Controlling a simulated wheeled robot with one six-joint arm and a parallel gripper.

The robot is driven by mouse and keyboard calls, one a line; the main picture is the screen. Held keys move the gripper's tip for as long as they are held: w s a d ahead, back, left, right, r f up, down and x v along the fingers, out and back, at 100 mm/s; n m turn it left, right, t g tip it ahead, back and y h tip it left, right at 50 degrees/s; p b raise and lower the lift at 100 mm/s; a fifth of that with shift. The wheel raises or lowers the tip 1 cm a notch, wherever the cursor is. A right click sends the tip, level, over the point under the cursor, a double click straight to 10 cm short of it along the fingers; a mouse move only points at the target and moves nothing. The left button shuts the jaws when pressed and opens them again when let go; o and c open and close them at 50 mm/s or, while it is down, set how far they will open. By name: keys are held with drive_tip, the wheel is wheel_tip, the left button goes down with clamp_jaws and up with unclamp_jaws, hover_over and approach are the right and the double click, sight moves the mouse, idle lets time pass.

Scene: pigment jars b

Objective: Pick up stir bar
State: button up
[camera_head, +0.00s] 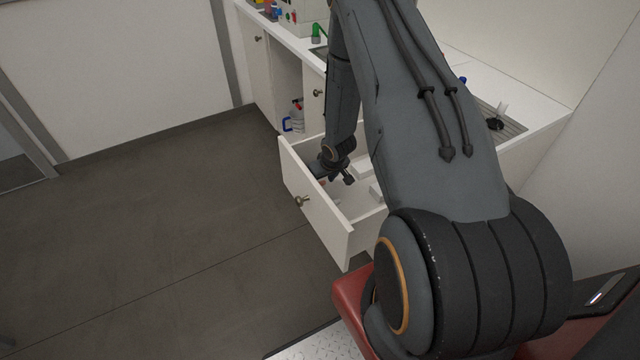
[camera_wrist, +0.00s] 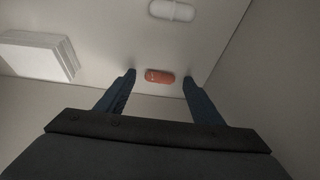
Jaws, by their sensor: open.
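Two small capsule-shaped bars lie on the pale floor of an open drawer (camera_head: 322,218). A red-orange one (camera_wrist: 160,76) has some faint marking, and a white one (camera_wrist: 171,10) lies farther up in the wrist view. Which of them the task means by stir bar I cannot tell for sure. My gripper (camera_wrist: 159,74) is open, with one blue finger on each side of the red bar and a gap on both sides. In the head view my arm reaches down into the drawer, and the bars are too small or hidden to make out clearly.
A stack of flat white pieces (camera_wrist: 38,54) lies left of the gripper in the drawer. A drawer wall (camera_wrist: 270,70) rises close on the right. The white counter (camera_head: 540,112) stands behind, and the dark floor (camera_head: 150,220) at left is clear.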

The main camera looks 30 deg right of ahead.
drive_tip(key=c, duration=1.1)
drive_tip(key=shift+r, duration=0.1)
